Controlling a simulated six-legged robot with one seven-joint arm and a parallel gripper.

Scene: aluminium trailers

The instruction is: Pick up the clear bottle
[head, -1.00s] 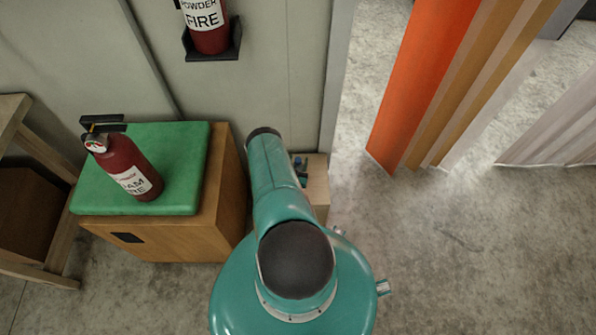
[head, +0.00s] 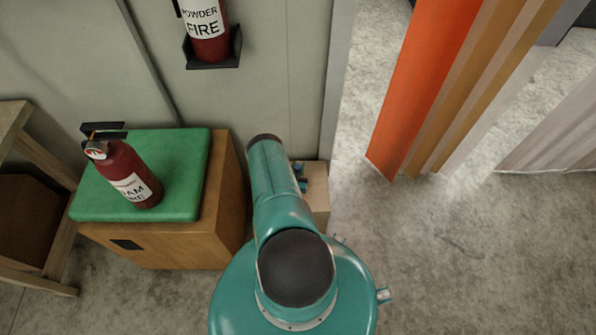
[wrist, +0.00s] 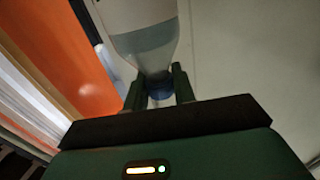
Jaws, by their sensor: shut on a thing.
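The clear bottle (wrist: 148,45) shows in the wrist view, a see-through body narrowing to a blue part (wrist: 160,92) between the fingers. My gripper (wrist: 160,88) is shut on the bottle at this narrow end. The far end of the bottle runs out of the top of the wrist view. In the head view, my teal arm hides the gripper and the bottle.
A red foam extinguisher (head: 128,172) stands on a green-topped wooden cabinet (head: 200,245). A powder extinguisher (head: 207,30) hangs on the wall. A small wooden box (head: 318,190) is partly behind my arm. Orange and brown strips (head: 425,80) hang at right, with open floor (head: 460,260) before them.

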